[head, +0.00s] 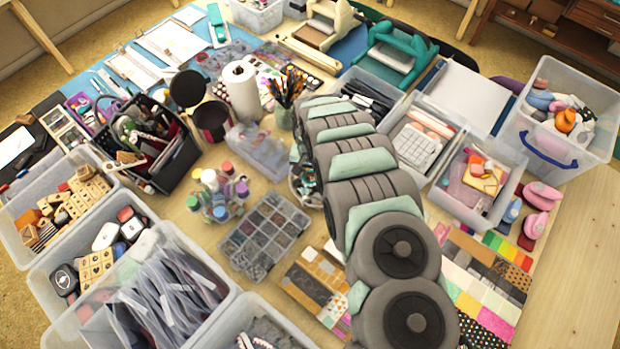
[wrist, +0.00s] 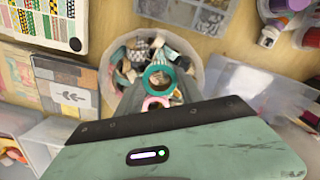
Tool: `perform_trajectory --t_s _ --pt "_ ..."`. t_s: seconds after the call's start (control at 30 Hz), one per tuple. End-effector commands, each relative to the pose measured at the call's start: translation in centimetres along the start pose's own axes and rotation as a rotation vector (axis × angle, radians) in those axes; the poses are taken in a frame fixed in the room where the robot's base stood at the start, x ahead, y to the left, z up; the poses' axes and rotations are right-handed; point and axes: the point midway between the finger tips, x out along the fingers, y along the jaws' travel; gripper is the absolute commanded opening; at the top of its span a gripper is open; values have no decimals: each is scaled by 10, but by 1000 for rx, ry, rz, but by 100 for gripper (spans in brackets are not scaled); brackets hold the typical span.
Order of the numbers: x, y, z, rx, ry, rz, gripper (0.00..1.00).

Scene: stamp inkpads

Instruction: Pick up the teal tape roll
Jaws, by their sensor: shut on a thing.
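The teal tape roll (wrist: 158,68) shows in the wrist view as a ring at the tips of my gripper (wrist: 160,84). My gripper is shut on it, over the round tub of mixed tape rolls (wrist: 198,62). A pink roll (wrist: 150,103) shows just below the teal one, close to the fingers. I cannot tell how far the teal roll is above the other rolls. In the head view my arm covers the gripper and most of the tub; only the tub's left side (head: 296,190) shows.
A divided organiser box (head: 264,236) stands left of the tub, with a cluster of bottles (head: 217,193) beyond it. A brush cup (head: 284,117) stands behind the tub. Clear bins (head: 475,188) stand to the right. The work surface around is crowded.

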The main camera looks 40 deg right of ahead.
Motion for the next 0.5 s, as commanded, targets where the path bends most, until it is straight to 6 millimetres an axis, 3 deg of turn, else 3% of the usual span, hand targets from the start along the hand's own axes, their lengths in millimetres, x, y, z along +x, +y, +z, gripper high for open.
perform_trajectory --t_s 0.47,0.5 --pt "-105 -1 0 0 3 -1 7" --pt "-122 -2 0 -1 3 -2 7"
